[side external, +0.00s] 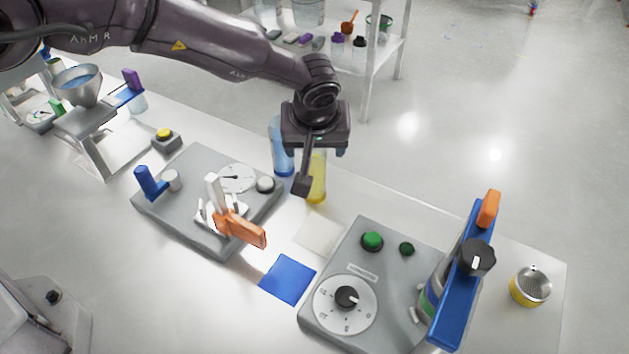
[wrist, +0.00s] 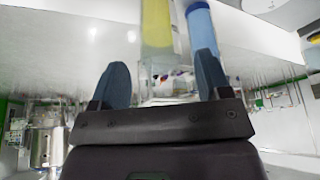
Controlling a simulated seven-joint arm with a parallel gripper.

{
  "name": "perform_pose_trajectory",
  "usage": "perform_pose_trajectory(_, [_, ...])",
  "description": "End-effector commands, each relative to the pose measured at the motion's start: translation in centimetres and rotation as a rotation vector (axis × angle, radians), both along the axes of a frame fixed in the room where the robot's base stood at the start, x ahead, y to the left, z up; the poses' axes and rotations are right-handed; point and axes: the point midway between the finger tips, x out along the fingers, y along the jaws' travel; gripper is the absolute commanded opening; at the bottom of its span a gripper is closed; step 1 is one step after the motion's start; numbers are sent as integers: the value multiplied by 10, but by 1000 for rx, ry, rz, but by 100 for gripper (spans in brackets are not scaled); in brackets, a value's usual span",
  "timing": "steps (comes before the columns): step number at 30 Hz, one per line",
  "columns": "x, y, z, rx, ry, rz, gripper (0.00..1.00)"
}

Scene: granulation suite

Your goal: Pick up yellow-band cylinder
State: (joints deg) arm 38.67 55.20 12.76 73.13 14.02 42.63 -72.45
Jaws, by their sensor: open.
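A tall yellow cylinder (side external: 317,186) stands on the bench beside a tall blue cylinder (side external: 279,135). My gripper (side external: 314,151) is over the yellow cylinder and hides its upper part. In the wrist view, my gripper (wrist: 162,64) is open with nothing between its fingertips. The yellow cylinder (wrist: 156,28) shows beyond the fingertips, roughly between them, and the blue cylinder (wrist: 203,30) is beyond the right finger. A short metal cylinder with a perforated top and a yellow band (side external: 530,289) stands at the far right of the bench, away from my gripper.
Left of the cylinders is a grey device with a dial (side external: 210,200) and an orange-handled clamp (side external: 240,229). A grey control box (side external: 330,325) with a blue upright arm (side external: 458,295) stands at right. A blue square (side external: 287,279) lies flat between them.

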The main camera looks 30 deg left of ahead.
Motion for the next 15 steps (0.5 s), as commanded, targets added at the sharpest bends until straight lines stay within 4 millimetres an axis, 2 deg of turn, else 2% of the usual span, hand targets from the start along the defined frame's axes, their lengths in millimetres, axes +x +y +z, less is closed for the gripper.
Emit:
perform_pose_trajectory(1, [1,2,-10,3,4,2,70])
perform_pose_trajectory(6, [8,7,-31,2,1,1,70])
perform_pose_trajectory(15, [11,7,-36,0,-1,-1,70])
